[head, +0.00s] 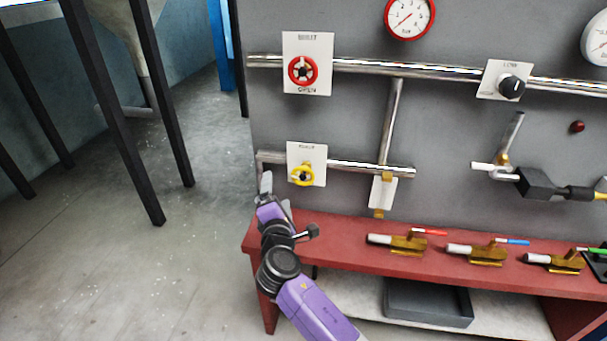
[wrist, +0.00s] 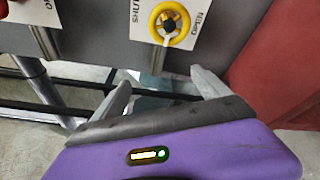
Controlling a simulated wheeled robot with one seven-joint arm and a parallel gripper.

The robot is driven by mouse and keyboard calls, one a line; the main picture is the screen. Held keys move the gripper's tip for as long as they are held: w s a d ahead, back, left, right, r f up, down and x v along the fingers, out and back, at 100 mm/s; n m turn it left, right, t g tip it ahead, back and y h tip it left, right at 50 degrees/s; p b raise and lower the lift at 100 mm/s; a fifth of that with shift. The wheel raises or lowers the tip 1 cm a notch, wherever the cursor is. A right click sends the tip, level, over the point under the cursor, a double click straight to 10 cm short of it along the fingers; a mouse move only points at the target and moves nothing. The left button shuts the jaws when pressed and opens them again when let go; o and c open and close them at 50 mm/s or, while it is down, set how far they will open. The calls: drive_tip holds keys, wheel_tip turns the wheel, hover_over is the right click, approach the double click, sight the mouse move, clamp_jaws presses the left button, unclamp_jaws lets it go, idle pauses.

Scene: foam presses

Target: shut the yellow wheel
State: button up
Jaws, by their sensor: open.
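The yellow wheel (head: 303,174) is a small handwheel on a white plate (head: 319,153) low on the left of the grey panel, by the lower pipe. In the wrist view the yellow wheel (wrist: 170,23) is at the top, with its plate lettering rotated. My gripper (head: 267,185) is just left of the wheel in the head view, apart from it. In the wrist view my gripper (wrist: 162,82) has its two grey fingers spread, with nothing between them. The wheel lies beyond the fingertips, not between them.
A red handwheel (head: 302,70) sits above on its own plate. A red bench (head: 470,262) with several brass valves runs along the panel's foot, with a grey tray (head: 428,303) beneath. Dark legs (head: 110,110) stand at the left. The floor (head: 200,250) between is clear.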

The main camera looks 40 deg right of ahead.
sight(303, 178)
drive_tip(key=shift+w+d+f+n+g+h+p, duration=0.1)
drive_tip(key=shift+w+d+n+g+h, duration=0.4)
drive_tip(key=shift+d, duration=1.35)
drive_tip(key=shift+w+d+f+n+g+h+p, duration=0.15)
drive_tip(key=shift+d+n+g+h, duration=0.6)
drive_tip(key=shift+d, duration=1.05)
drive_tip(key=shift+w+d+n+g+h+p, duration=0.1)
drive_tip(key=shift+w+d+n+g+h, duration=0.35)
drive_tip(key=shift+d, duration=1.4)
drive_tip(key=shift+s+h, duration=0.1)
drive_tip(key=shift+h, duration=0.2)
drive_tip(key=c, duration=1.4)
drive_tip(key=shift+f, duration=0.1)
